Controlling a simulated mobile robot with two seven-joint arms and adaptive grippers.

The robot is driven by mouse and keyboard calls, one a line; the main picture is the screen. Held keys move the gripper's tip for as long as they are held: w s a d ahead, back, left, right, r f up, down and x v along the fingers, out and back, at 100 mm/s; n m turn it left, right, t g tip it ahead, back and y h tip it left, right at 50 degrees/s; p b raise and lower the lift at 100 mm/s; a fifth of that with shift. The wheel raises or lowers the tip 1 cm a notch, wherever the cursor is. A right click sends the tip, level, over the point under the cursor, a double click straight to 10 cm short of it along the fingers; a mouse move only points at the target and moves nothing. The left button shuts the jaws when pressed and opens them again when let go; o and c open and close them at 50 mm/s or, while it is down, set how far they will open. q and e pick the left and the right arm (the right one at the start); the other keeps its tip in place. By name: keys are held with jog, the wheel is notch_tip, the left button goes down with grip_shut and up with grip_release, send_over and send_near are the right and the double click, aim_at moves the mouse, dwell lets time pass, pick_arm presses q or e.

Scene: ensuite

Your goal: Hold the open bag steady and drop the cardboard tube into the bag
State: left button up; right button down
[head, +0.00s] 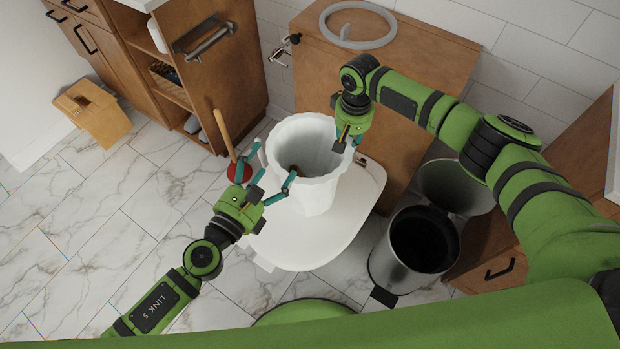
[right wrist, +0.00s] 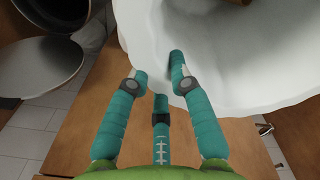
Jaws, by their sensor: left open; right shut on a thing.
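The open white bag (head: 318,190) stands upright on the white toilet lid (head: 345,225), its mouth facing up. My right gripper (head: 346,140) is shut on the bag's rim at the far right side. In the right wrist view, the gripper (right wrist: 160,72) has its fingertips against the bag's white wall (right wrist: 225,60). My left gripper (head: 274,160) is open at the bag's left side, with nothing between its fingers.
A red plunger (head: 222,135) with a wooden handle stands left of the bag. An open steel bin (head: 415,250) is right of the toilet. A wooden cistern box (head: 400,70) is behind, and a wooden stool (head: 93,113) is far left. The left floor is clear.

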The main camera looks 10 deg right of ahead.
jog(key=c, duration=1)
grip_release()
jog(key=shift+c, duration=0.2)
notch_tip(320, 180, up, 12)
